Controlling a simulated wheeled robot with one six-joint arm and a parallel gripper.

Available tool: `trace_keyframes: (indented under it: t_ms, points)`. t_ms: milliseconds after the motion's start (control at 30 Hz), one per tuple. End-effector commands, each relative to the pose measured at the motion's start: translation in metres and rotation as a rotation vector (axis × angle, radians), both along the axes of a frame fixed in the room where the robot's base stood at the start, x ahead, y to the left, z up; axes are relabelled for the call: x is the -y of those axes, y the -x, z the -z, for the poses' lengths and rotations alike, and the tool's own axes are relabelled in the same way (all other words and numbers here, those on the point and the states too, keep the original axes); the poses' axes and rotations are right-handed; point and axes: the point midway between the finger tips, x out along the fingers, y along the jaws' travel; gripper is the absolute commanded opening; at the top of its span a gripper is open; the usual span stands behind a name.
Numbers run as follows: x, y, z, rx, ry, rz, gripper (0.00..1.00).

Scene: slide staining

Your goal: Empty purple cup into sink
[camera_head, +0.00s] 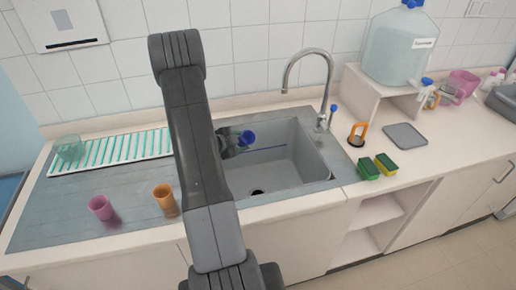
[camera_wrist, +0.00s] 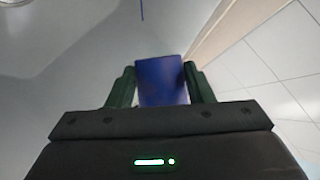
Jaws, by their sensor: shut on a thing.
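A blue-purple cup (camera_head: 248,137) is in my gripper (camera_head: 238,140) over the left part of the sink (camera_head: 308,160). The cup lies tipped on its side, with its round end toward the right. In the wrist view the cup (camera_wrist: 162,82) sits between the two dark green fingers of my gripper (camera_wrist: 162,76), which are shut on it. A thin blue streak (camera_head: 265,149) runs across the basin beyond the cup, and it also shows in the wrist view (camera_wrist: 141,10). The cup's inside is not visible.
A pink cup (camera_head: 101,207) and an orange cup (camera_head: 165,197) stand on the counter left of my arm. A faucet (camera_head: 312,52) rises behind the sink. Sponges (camera_head: 385,164) lie right of it. A drying rack (camera_head: 110,150) holds a greenish glass bowl (camera_head: 70,148).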

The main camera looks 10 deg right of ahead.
Motion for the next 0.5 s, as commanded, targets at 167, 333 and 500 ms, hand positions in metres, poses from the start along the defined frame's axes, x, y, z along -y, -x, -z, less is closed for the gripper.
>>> trace_keyframes:
  t_ms: [167, 333, 500]
  points:
    - [-0.005, -0.007, -0.007, -0.067, 0.047, 0.0, 0.24]
    - [-0.009, -0.014, -0.009, -0.136, 0.096, -0.002, 0.24]
    - [-0.014, -0.02, -0.014, -0.211, 0.149, -0.002, 0.24]
